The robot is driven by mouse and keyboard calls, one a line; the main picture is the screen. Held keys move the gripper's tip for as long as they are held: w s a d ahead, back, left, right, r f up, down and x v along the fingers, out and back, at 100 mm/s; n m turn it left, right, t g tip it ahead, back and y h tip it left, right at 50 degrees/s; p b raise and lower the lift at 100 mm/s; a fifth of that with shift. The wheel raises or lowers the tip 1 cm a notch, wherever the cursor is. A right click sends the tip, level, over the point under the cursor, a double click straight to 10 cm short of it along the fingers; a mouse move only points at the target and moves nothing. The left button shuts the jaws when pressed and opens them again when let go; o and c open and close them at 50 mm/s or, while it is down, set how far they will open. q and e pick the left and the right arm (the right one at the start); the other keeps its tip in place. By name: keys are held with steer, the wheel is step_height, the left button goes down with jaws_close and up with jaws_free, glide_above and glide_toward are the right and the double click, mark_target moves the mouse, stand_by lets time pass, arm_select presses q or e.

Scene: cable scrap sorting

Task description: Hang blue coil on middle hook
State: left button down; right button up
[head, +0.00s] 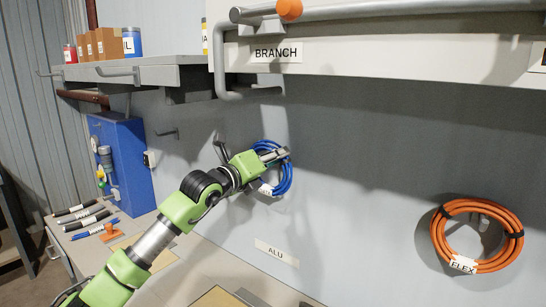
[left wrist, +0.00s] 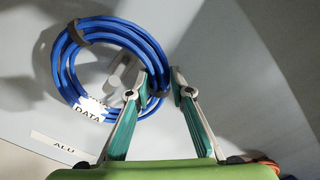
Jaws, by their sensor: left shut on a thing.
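The blue coil (head: 286,181) is at the grey wall panel above the ALU label. It has dark ties and a white DATA tag. My left gripper (head: 284,154) is at its upper part, shut on it. In the left wrist view, the right side of the blue coil (left wrist: 68,75) is at the fingertips of my left gripper (left wrist: 160,76). A pale hook-like piece (left wrist: 119,77) shows through the coil's opening. I cannot tell whether the coil rests on it. A dark hook (head: 220,148) is on the wall left of the coil. My right gripper is out of view.
An orange coil (head: 447,240) tagged FLEX hangs at the right. A shelf with a grey rail (head: 390,10) and BRANCH label overhangs above. A blue box (head: 128,165) is at the left. Several cable pieces (head: 85,215) lie on the bench. Wall between the coils is clear.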

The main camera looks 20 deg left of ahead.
arm_select(q)
steer(key=shift+w+d+f+b, duration=0.1)
steer(key=shift+w+f+b, duration=0.15)
steer(key=shift+f+b, duration=0.3)
steer(key=shift+w+d+f+b, duration=0.1)
steer(key=shift+w+f+b, duration=0.15)
steer(key=shift+f+b, duration=0.3)
steer(key=c, duration=1.7)
jaws_free()
steer(key=shift+f, duration=0.1)
steer(key=shift+s, duration=0.1)
steer(key=v, duration=1.2)
